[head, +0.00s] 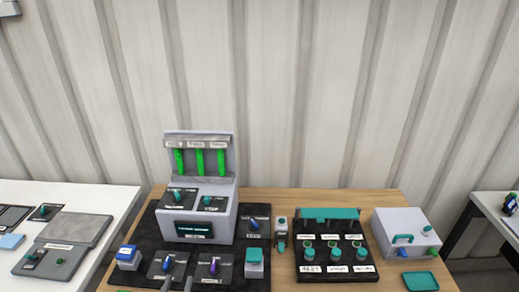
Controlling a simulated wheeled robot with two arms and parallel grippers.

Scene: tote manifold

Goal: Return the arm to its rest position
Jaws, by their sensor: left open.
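My left gripper (177,285) shows only as two grey fingertips at the bottom edge, in front of the dark mat's switches. The fingers stand apart with nothing seen between them. The rest of the left arm is out of frame. My right gripper is not in view. A grey console (208,215) with several green bars and a small dark screen stands upright behind the fingertips. Knob plates (172,268) lie on the dark mat (150,222) around it. I cannot tell whether a finger touches a knob.
On the wooden table (385,196) stand a black board (340,262) with teal knobs, a grey box (407,226) and a teal tray (420,281). A white table (113,205) with grey panels is at left. A corrugated wall (290,90) closes the back.

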